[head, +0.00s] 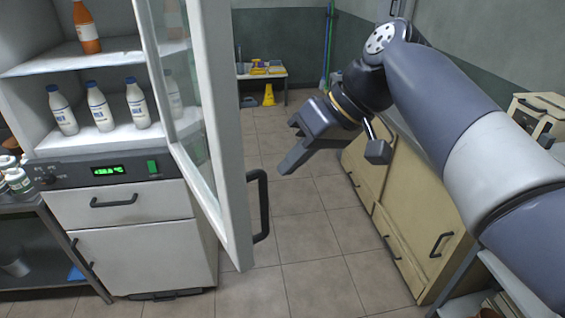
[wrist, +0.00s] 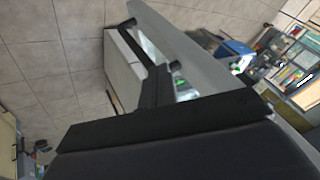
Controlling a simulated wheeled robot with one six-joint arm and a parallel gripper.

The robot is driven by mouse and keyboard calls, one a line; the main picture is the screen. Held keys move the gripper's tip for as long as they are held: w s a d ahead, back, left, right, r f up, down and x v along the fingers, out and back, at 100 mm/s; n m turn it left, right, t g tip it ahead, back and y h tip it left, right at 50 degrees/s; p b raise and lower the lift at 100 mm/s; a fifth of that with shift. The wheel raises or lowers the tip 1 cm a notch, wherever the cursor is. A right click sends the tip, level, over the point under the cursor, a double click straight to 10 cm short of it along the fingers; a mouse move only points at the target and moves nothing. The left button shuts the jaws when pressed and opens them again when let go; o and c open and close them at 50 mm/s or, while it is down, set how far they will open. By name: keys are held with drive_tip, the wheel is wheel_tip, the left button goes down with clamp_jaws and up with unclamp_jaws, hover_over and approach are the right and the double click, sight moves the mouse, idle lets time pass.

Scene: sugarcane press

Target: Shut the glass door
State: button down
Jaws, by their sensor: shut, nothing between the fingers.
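The glass door (head: 228,145) of the white cabinet stands wide open, swung out towards me, with a white frame and a clear pane. Its black handle (head: 264,205) is on the right-hand face, near the free edge. My gripper (head: 288,166) is shut and empty, to the right of the door and above the handle in the picture. In the wrist view the door's pale frame (wrist: 190,55) and handle (wrist: 138,48) show just beyond my dark fingers. I cannot tell whether they touch the handle.
White bottles (head: 98,107) and an orange bottle (head: 86,27) stand on the cabinet shelves. Below is a control strip with a green display (head: 108,170). A beige counter (head: 395,200) runs along the right. The tiled floor between is clear.

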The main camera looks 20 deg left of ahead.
sight(263, 192)
drive_tip(key=x, duration=0.8)
drive_tip(key=shift+a+f, duration=0.2)
drive_tip(key=shift+f, duration=0.05)
drive_tip(key=shift+s, duration=0.1)
